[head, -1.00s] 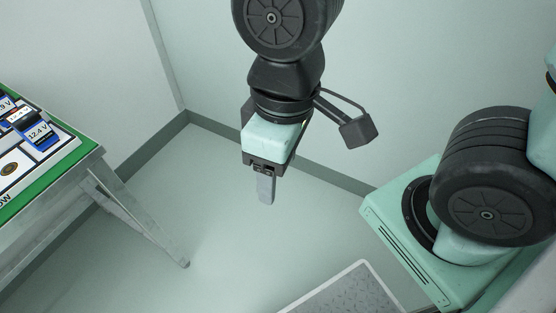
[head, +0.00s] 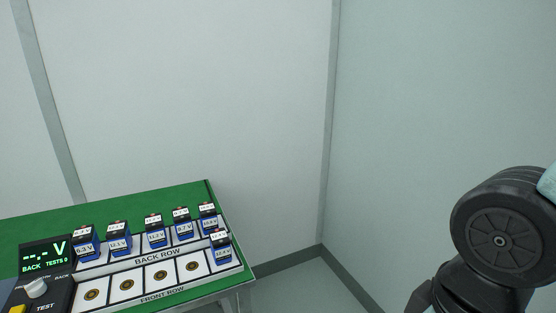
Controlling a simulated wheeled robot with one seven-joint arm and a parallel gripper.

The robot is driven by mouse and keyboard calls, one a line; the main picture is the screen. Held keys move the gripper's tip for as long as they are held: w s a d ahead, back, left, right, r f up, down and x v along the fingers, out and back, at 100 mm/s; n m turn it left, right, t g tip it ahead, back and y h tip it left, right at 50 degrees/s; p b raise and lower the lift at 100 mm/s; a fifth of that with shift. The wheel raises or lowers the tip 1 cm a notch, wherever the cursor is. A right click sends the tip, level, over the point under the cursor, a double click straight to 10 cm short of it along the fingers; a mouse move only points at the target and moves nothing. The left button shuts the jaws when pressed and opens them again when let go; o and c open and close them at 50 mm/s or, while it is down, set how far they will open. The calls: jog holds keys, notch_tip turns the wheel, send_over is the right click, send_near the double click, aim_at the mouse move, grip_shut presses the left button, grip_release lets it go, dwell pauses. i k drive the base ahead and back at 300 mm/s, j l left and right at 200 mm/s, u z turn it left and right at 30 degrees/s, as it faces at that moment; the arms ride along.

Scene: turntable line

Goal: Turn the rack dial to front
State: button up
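The rack dial, a white knob (head: 36,288), sits on the dark tester box (head: 62,287) at the lower left of the head view. Labels by the knob include "BACK" on its right; the left label is too small to read surely. The green display (head: 45,257) above it reads "--.- V", "BACK" and "TESTS 0". A yellow button (head: 17,309) and the word "TEST" lie below the knob, partly cut off. My gripper is out of view; only part of my arm shows at the lower right, far from the dial.
A green-topped table (head: 150,205) carries a white rack (head: 238,267). Several blue batteries with voltage labels stand in its back row; one (head: 221,246) stands at the right end of the front row. Several front-row places are empty. Walls stand behind and to the right.

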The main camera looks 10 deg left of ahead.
aim_at(35, 290)
jog(key=u, duration=1.5)
